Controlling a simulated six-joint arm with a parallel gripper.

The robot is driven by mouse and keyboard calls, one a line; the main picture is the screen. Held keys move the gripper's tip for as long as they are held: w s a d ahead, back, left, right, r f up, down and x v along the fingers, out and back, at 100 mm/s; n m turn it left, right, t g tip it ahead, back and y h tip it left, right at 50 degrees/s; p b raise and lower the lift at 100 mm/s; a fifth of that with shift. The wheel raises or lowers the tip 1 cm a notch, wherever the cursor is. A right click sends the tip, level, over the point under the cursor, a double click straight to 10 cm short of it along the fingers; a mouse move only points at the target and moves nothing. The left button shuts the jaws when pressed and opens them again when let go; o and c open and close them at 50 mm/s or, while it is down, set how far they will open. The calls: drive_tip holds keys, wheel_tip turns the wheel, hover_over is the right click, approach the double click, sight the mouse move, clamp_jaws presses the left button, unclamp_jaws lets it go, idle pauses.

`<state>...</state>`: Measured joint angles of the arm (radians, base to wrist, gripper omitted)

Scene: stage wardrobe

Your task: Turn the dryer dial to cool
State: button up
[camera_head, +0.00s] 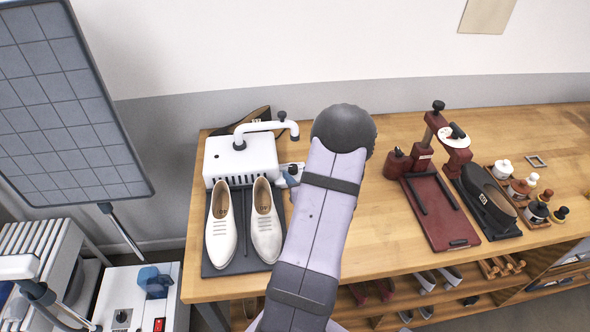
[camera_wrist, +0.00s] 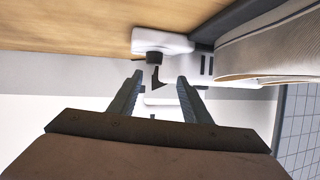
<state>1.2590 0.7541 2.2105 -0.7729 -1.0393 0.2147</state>
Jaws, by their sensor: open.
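The dryer is a white box (camera_head: 240,155) with slotted front vents and a bent white pipe on top, at the left of the bench. In the wrist view a white piece (camera_wrist: 162,41) juts from it and carries a small dark dial (camera_wrist: 154,58). A black pointed shape shows just below the dial; I cannot read a setting. My gripper (camera_wrist: 160,76) is open, its two fingers on either side of the line to the dial. The fingertips appear short of the dial, with no contact visible. In the head view my arm hides most of the gripper.
Cream shoes (camera_head: 265,222) stand on a dark mat (camera_head: 238,262) before the dryer; one is close at the right of the wrist view (camera_wrist: 270,48). A dark red press (camera_head: 440,212) and several small bottles are to the right. Bare wood lies between my arm and the press.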

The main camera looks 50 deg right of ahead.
sight(293, 168)
drive_tip(key=shift+s+d+f, duration=0.25)
drive_tip(key=shift+s+f, duration=0.1)
drive_tip(key=shift+s, duration=0.35)
drive_tip(key=shift+p+x, duration=1.15)
drive_tip(key=shift+x, duration=2.55)
drive_tip(key=shift+r, duration=0.1)
drive_tip(key=shift+c, duration=0.2)
drive_tip(key=c, duration=1)
